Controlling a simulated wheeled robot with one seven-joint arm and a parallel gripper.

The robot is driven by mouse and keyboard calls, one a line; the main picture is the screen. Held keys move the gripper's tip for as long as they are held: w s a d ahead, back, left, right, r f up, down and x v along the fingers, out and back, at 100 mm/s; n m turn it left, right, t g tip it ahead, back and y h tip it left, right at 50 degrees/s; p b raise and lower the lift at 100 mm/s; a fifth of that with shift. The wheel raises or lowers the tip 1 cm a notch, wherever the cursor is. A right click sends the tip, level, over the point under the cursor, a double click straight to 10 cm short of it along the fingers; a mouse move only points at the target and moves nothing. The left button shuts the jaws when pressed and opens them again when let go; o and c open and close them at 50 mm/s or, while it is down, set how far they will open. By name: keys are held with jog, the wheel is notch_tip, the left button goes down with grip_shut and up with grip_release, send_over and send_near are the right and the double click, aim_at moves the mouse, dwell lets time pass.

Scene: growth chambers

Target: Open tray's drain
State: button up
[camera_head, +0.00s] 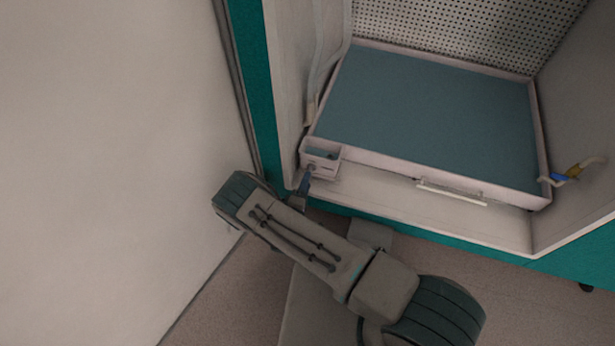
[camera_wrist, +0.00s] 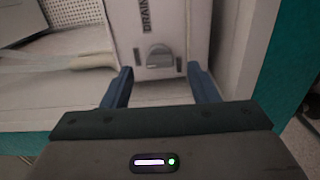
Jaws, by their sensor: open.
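The tray (camera_head: 400,158) is a shallow pale box with a blue-green inside, resting on the chamber floor. A small drain box (camera_head: 318,160) sits at its front left corner. In the wrist view the drain box (camera_wrist: 150,22) is white and marked DRAIN, with a grey rounded knob (camera_wrist: 160,57) on its front face between dark slots. My gripper (camera_wrist: 158,80) is open, one blue finger on each side of the knob and apart from it. In the head view my gripper (camera_head: 303,185) is just in front of the drain box, partly hidden by my arm.
A pale hose (camera_head: 322,70) runs down the chamber's left side. A white handle bar (camera_head: 452,194) is on the tray's front. A yellow and blue valve (camera_head: 565,175) is at the right wall. A large pale panel (camera_head: 110,120) stands close on the left.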

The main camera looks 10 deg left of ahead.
jog(key=s+a+p, duration=0.1)
jog(key=s, duration=0.9)
jog(key=shift+s+a+p, duration=0.3)
jog(key=w+d+r+m+g+h+p, duration=0.3)
jog(key=r+h, duration=0.1)
jog(key=r, duration=0.6)
jog(key=w+d+r+m+g+h+p, duration=0.2)
jog(key=w+d+r+m+h+p, duration=0.15)
jog(key=r, duration=0.65)
jog(key=d+r+m+g+h+p, duration=0.15)
jog(key=d+r+g, duration=0.35)
jog(key=r, duration=0.5)
jog(key=d+r+m+g+h+p, duration=0.1)
jog(key=d+r+m+g+p, duration=0.3)
jog(key=r, duration=0.5)
jog(key=s+d+r+m+y+p, duration=0.1)
jog(key=s+d+r+y+p, duration=0.3)
jog(key=r, duration=0.7)
jog(key=s+d+r+m+y+p, duration=0.2)
jog(key=s+d+r+y+p, duration=0.2)
jog(key=r, duration=0.7)
jog(key=s+d+r+m+g+y+p, duration=0.1)
jog(key=s+d+r+y+p, duration=0.3)
jog(key=s+r, duration=0.3)
notch_tip(320, 180, up, 5)
jog(key=shift+s+y+p, duration=0.25)
jog(key=shift+y+p, duration=0.05)
jog(key=shift+p, duration=0.35)
